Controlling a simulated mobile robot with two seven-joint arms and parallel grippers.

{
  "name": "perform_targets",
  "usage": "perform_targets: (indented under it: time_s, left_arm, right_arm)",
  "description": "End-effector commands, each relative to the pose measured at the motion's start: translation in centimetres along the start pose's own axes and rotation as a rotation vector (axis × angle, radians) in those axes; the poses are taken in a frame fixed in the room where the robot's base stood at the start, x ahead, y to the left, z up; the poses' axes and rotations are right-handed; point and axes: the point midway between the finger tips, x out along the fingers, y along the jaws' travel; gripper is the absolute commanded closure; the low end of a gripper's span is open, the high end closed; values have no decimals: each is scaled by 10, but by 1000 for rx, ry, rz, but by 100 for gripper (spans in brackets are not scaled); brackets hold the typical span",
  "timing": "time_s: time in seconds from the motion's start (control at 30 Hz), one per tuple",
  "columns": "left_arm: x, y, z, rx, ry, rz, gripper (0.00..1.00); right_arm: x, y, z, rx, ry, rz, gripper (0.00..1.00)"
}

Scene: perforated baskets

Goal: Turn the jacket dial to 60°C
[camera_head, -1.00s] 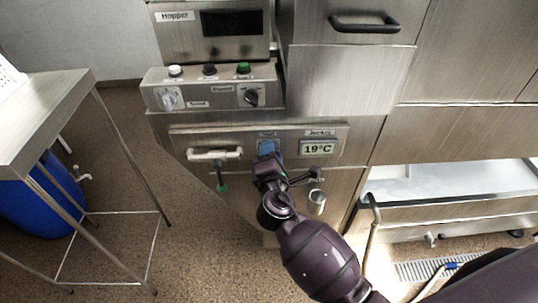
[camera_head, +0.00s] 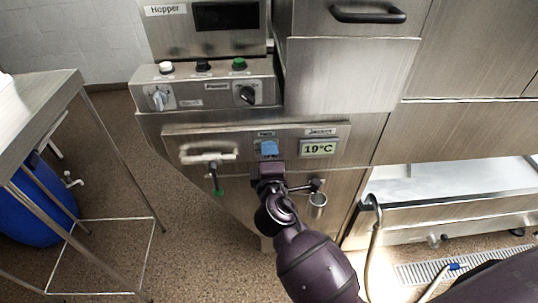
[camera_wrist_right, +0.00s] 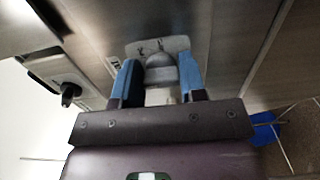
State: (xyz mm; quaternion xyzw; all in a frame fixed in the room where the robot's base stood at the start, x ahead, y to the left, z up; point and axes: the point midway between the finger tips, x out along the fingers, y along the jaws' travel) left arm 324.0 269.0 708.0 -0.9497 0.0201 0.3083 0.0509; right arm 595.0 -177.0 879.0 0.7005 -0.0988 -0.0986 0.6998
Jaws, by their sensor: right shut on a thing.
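The jacket display (camera_head: 319,148) reads 19°C on the steel front panel in the head view. My right gripper (camera_head: 269,149) is at the panel just left of this display, its blue fingers pointing at the panel. In the right wrist view, the blue fingers (camera_wrist_right: 160,78) are on either side of a grey rounded dial (camera_wrist_right: 160,66), shut on it. The dial sits on a light plate with small markings that I cannot read. In the head view the fingers hide this dial. My left gripper is not in view.
A white horizontal handle (camera_head: 208,157) is left of the gripper, with a green-tipped lever (camera_head: 217,186) below. A short metal pipe (camera_head: 317,201) is below the display. The hopper control box (camera_head: 205,90) is above. A steel table (camera_head: 40,115) stands at the left.

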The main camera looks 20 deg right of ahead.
Motion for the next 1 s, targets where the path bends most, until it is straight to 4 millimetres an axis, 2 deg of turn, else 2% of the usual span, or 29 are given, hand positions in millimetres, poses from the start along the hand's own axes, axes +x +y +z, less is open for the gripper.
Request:
perform_targets:
  time_s: [0.2, 0.23, 0.4, 0.77, 1.0]
  left_arm:
    - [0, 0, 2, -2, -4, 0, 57]
    - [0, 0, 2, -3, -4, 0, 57]
    - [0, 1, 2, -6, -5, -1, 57]
    - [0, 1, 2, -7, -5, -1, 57]
    - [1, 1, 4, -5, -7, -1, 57]
  right_arm:
    - [0, -1, 0, -1, 0, -1, 85]
    - [0, -1, 0, -1, 0, -1, 60]
    - [0, 0, 0, -1, 0, -1, 36]
    - [-5, -1, 0, -1, 0, -2, 36]
    - [-38, -2, 0, 0, 0, -5, 36]
